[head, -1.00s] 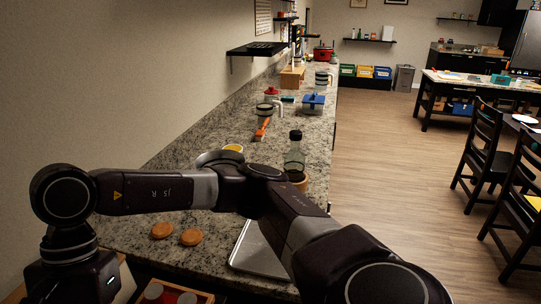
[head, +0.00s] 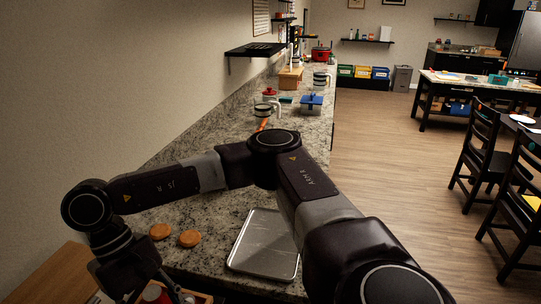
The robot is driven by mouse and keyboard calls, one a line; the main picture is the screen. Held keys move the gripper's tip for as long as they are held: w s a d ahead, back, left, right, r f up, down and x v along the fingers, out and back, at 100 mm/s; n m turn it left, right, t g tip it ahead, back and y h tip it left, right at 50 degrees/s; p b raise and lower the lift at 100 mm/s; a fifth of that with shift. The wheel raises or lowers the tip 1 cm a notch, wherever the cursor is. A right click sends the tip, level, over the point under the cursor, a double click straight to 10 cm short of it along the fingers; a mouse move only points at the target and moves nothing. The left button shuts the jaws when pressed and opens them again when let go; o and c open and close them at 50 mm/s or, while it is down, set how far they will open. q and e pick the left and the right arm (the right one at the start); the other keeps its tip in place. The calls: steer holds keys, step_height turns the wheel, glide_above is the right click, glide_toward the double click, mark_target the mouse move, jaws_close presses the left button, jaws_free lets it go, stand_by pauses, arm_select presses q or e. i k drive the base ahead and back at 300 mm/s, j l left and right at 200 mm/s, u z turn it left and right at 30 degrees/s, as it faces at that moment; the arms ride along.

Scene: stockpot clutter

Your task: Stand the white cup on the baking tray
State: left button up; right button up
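The baking tray (head: 262,243) is a flat, shiny metal tray on the near end of the granite counter. Its visible surface is bare. I cannot pick out the white cup for certain; my arm hides part of the counter. Pale mugs stand further back, one mug (head: 320,81) with a dark band and another mug (head: 263,111) near the wall side. My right arm reaches in from the lower right and bends over the counter to the left. Its gripper (head: 165,288) hangs at the lower left, left of the tray, dark and partly cut off. My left gripper is out of view.
Two round brown cookies (head: 174,236) lie left of the tray. A blue-lidded container (head: 311,103), a red-lidded jar (head: 270,95) and a red pot (head: 320,54) stand further back. A black wall shelf (head: 256,49) juts out over the counter.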

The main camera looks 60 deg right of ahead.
mark_target(273, 232)
steer(key=l+z, duration=0.3)
steer(key=l, duration=0.15)
steer(key=i+l+z, duration=0.15)
steer(key=l+z, duration=0.2)
steer(key=k+l+z, duration=0.25)
steer(key=l+z, duration=0.3)
